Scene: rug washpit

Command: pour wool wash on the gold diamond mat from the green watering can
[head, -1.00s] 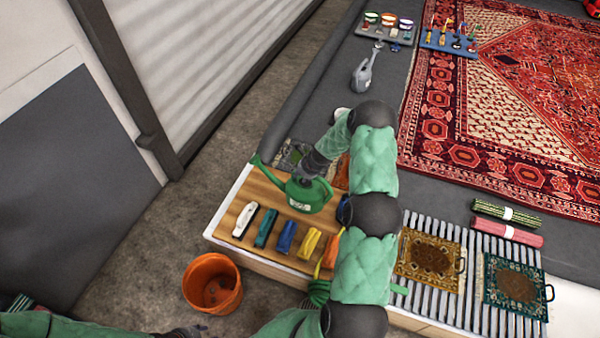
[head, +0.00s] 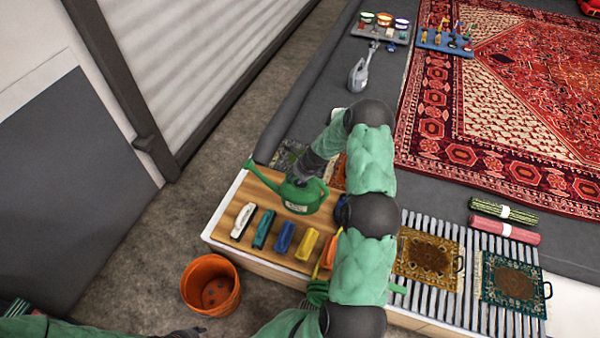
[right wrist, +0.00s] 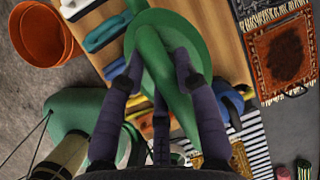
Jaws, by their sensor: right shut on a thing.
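The green watering can (head: 303,197) is over the wooden board, its spout pointing left. My right gripper (head: 304,180) is shut on its top handle. The right wrist view (right wrist: 160,75) shows the fingers around the green handle. I cannot tell whether the can's base touches the board. The gold mat (head: 428,257), with a brown patch in its middle, lies flat on the slatted rack, right of my right arm. My left gripper (head: 187,332) is only a dark piece at the bottom edge; its fingers are unclear.
Several coloured brushes, such as the blue one (head: 285,237), lie on the board (head: 257,193) in front of the can. A teal mat (head: 513,283) lies beside the gold one. An orange bucket (head: 211,284) stands on the floor.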

